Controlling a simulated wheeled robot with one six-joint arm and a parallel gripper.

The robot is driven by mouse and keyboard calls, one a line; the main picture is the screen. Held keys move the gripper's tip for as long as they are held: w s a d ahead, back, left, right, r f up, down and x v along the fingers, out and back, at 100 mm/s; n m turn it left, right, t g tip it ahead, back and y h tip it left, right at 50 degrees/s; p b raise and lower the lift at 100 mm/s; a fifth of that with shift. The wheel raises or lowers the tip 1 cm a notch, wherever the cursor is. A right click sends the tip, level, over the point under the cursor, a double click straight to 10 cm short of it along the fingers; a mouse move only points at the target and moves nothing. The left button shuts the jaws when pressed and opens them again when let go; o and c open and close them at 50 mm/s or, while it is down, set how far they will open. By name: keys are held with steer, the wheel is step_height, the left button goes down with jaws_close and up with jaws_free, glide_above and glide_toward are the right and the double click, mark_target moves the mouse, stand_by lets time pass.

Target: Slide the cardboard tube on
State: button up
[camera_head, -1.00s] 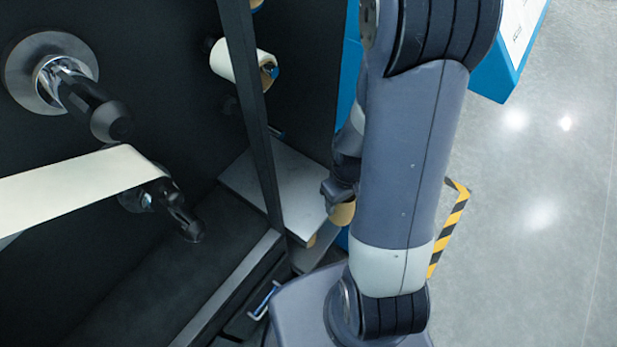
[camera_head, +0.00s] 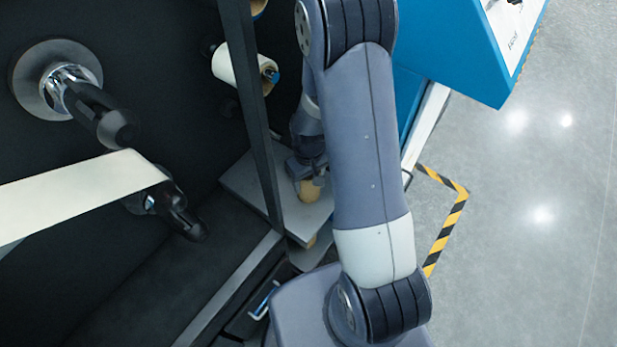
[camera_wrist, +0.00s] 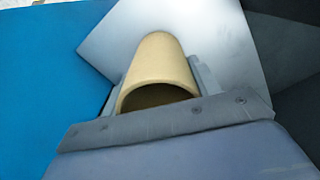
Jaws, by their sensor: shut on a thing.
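The cardboard tube (camera_head: 309,191) is tan and hollow. My gripper (camera_head: 306,172) is shut on it, over or on a grey plate low in the machine; whether the tube touches the plate I cannot tell. In the wrist view the tube (camera_wrist: 158,62) lies between the two fingers of my gripper (camera_wrist: 157,88), with its open end toward the camera. Two black shafts stick out of the dark machine panel at the left: an upper one (camera_head: 92,108) with a round flange, bare, and a lower one (camera_head: 172,207) beside a cream web (camera_head: 75,195). My arm hides part of the scene.
The grey plate (camera_head: 245,185) lies behind a dark upright post (camera_head: 250,110). A white roll (camera_head: 236,67) sits on a shaft behind that post. A blue cabinet (camera_head: 455,50) stands at the upper right. Striped floor tape (camera_head: 448,228) and open floor lie to the right.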

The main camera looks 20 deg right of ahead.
steer(key=shift+f, duration=0.1)
steer(key=shift+f, duration=0.15)
steer(key=o, duration=1)
steer(key=shift+r, duration=0.5)
step_height(320, 180, up, 10)
steer(key=shift+s, duration=0.4)
